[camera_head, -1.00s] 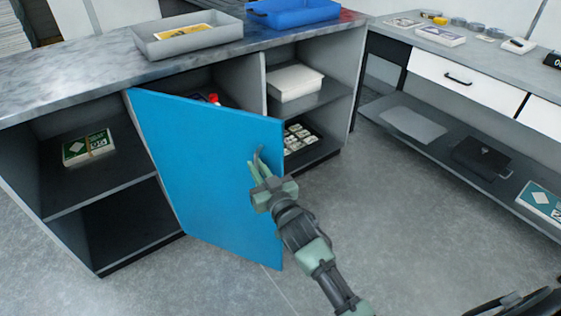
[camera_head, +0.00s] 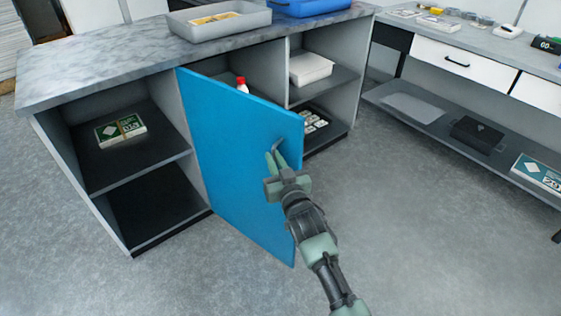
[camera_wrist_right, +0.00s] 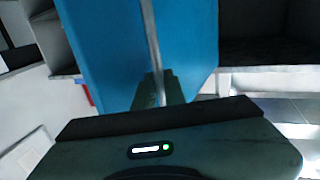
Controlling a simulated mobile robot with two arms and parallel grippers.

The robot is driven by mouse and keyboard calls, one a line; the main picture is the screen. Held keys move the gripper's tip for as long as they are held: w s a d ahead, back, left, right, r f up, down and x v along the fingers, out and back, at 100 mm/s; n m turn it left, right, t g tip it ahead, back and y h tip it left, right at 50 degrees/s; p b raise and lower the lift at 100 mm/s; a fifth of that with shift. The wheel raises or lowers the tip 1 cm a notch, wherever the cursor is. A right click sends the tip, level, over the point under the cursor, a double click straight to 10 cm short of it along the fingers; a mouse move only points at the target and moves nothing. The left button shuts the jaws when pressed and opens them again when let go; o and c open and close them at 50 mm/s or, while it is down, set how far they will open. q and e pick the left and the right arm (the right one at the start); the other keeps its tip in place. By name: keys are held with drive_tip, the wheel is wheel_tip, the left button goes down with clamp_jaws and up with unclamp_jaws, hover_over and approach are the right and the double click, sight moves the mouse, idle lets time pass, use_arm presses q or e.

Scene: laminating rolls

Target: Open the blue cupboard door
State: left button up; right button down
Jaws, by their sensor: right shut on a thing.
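The blue cupboard door (camera_head: 235,160) stands partly open, hinged on its left edge and swung out from the cabinet (camera_head: 110,85). Its blue face also fills the upper middle of the right wrist view (camera_wrist_right: 110,45). My right gripper (camera_head: 276,155) is at the door's free right side, shut on the grey bar handle (camera_wrist_right: 152,40), which runs up between its fingers in the right wrist view. In the head view the handle is mostly hidden by the fingers. My left gripper is not in view.
Behind the door, a bottle with a red cap (camera_head: 242,85) shows inside the cupboard. Open shelves at left hold a green-and-white box (camera_head: 120,131). A grey tray (camera_head: 220,23) stands on top. A second bench (camera_head: 470,50) is at right. Floor in front is clear.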

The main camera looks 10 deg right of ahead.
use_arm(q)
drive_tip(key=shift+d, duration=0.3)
use_arm(e)
drive_tip(key=shift+a+r, duration=0.15)
drive_tip(key=shift+r, duration=0.05)
drive_tip(key=c, duration=1.6)
unclamp_jaws()
drive_tip(key=shift+o, duration=0.6)
drive_tip(key=shift+w+a+f, duration=0.1)
drive_tip(key=shift+a+f, duration=0.05)
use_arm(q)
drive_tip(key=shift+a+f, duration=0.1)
